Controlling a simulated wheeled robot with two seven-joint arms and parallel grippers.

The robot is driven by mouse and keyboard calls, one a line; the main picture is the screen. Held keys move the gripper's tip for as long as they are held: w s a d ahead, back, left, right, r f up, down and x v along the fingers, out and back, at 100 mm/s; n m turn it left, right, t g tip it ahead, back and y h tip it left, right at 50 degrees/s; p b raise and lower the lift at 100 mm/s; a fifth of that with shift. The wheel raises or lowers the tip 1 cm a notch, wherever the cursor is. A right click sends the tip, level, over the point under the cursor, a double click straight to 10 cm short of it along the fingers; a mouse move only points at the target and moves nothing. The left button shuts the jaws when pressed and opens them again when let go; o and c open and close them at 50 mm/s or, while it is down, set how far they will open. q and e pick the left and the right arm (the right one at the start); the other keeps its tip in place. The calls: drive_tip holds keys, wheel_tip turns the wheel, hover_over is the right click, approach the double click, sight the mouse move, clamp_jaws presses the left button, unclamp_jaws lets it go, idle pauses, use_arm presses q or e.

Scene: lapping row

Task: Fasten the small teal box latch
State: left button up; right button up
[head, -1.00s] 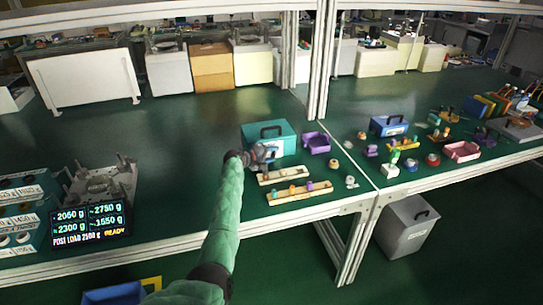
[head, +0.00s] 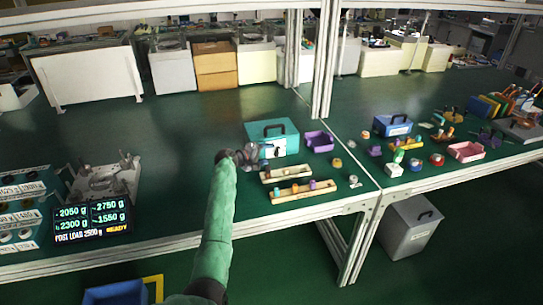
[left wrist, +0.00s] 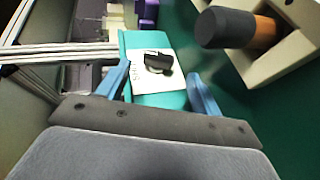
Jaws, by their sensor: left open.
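The small teal box (head: 287,147) stands on the green bench in the head view, with a black handle on its lid. In the left wrist view the teal box (left wrist: 160,100) shows a white plate with a black latch (left wrist: 158,62) on its front. Whether the latch is fastened I cannot tell. My left gripper (head: 262,153) is at the box's front left in the head view. In the left wrist view its blue fingers (left wrist: 160,74) are open and apart, with the latch in view between them and nothing gripped. My right gripper is not in view.
Wooden holders with pegs (head: 301,192) lie just in front of the box. A purple bin (head: 319,140) stands close on its right. A blue box (head: 392,126) and small parts lie farther right. The bench left of my arm is clear up to a metal fixture (head: 105,180).

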use_arm(q)
drive_tip(key=v, duration=0.2)
drive_tip(key=shift+s+a+r, duration=0.1)
drive_tip(key=shift+s+a, duration=0.2)
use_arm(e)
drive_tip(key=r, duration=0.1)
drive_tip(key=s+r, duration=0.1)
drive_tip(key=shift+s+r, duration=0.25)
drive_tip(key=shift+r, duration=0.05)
